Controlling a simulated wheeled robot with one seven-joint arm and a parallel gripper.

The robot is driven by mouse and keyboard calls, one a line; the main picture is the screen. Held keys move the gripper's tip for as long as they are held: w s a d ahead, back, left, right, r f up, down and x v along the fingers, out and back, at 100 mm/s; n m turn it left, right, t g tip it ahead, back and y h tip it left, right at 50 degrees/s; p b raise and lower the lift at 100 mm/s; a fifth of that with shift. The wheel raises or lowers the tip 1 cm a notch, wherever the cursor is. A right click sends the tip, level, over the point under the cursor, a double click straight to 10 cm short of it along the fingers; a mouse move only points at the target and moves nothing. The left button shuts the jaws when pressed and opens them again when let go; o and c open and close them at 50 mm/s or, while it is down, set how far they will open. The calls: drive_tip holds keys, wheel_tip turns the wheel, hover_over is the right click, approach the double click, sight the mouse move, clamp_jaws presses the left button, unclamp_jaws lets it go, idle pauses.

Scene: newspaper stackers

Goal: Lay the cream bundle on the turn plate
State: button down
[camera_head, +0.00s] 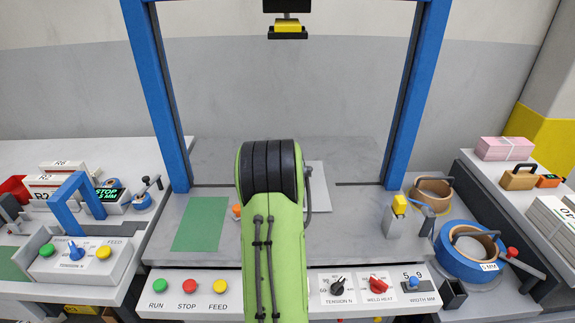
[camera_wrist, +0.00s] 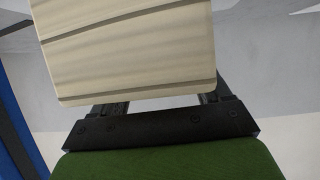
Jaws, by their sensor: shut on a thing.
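The cream bundle (camera_wrist: 130,50) fills the upper middle of the wrist view, a pale block with dark lines across it. My gripper (camera_wrist: 163,104) is shut on it, with dark fingers showing at its lower edge. In the head view my green and black arm hides the gripper and the bundle. A pale flat plate (camera_head: 319,188) shows partly behind the arm on the grey bench; it may be the turn plate, but most of it is hidden.
A blue arch (camera_head: 158,100) frames the bench. A green mat (camera_head: 202,223) lies left of my arm. A button panel (camera_head: 190,304) runs along the front. A blue strap reel (camera_head: 466,262) and a pink bundle (camera_head: 504,149) are at the right. A blue-handled unit (camera_head: 73,190) stands left.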

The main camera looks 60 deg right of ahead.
drive_tip(key=shift+f+b, duration=0.3)
drive_tip(key=shift+b, duration=0.25)
idle(0.4)
drive_tip(key=shift+c, duration=0.5)
unclamp_jaws()
drive_tip(key=shift+o, duration=0.5)
drive_tip(key=shift+a+f, duration=0.1)
drive_tip(key=shift+f, duration=0.15)
drive_tip(key=p+v, duration=0.1)
drive_tip(key=v, duration=1.4)
drive_tip(key=shift+s+a+r, duration=0.25)
drive_tip(key=shift+r, duration=0.1)
drive_tip(key=shift+w, duration=0.1)
